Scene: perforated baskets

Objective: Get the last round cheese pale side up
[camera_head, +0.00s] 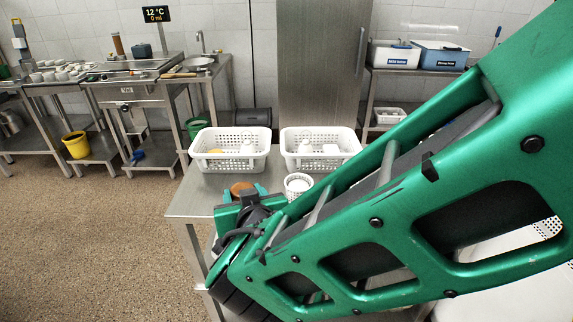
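A round cheese with an orange-brown side showing (242,188) is at the table's left front part, just beyond my gripper (243,194). The green fingers show on either side of it. I cannot tell whether they touch it, or whether it rests on the table. The left white perforated basket (232,164) holds a yellowish round piece (216,153) and a white one (247,150). The right perforated basket (320,162) holds white pieces (305,147). My arm hides the table's right side.
A small white perforated mould (298,187) with something white in it stands right of my gripper, close to my arm. The steel table (192,200) is bare at its left edge. A steel cabinet (318,60) stands behind the baskets.

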